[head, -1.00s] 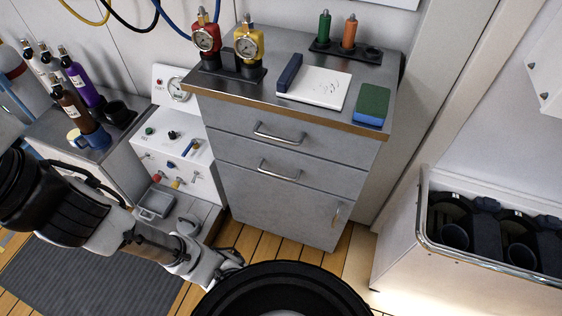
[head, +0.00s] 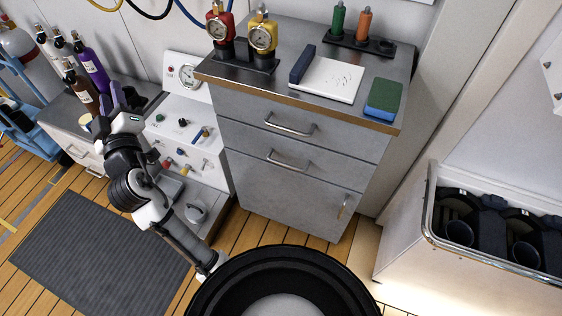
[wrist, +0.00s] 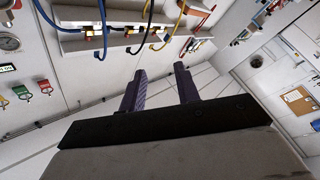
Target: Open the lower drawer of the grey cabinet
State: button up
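The grey cabinet (head: 285,192) stands in the middle of the head view, with two drawers over a door. The upper drawer (head: 330,130) and the lower drawer (head: 325,166) are both shut. The lower drawer's bar handle (head: 288,162) is in plain sight with nothing touching it. My gripper (head: 116,97) is raised to the left of the cabinet, fingers pointing up, well apart from the handle. In the wrist view my gripper (wrist: 161,88) has its two fingers apart with nothing between them. The cabinet is not recognisable in the wrist view.
Gauges, a white pad (head: 327,80) and a blue-green sponge (head: 384,98) lie on the cabinet top. A white control panel (head: 187,135) adjoins its left side. An open bin (head: 432,230) stands at right. Wooden floor (head: 285,235) shows before the cabinet.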

jog(key=w+d+f+m+h, duration=0.1)
jog(key=w+d+f+h, duration=0.15)
jog(key=f, duration=0.25)
jog(key=w+d+f+h, duration=0.1)
jog(key=d+f+h, duration=0.2)
jog(key=f+h, duration=0.15)
jog(key=m+g+h+p, duration=0.1)
jog(key=m+g+h, duration=0.1)
jog(key=g+h, duration=0.8)
send_near(285, 164)
jog(key=w+d+f+t+h+p, duration=0.1)
jog(key=w+d+f, duration=0.2)
jog(key=w+d+f+t+h+p, duration=0.1)
jog(key=w+d+f+t+h, duration=0.1)
jog(key=w+f, duration=0.1)
jog(key=shift+w+d, duration=0.15)
jog(key=shift+d, duration=0.2)
grip_shut()
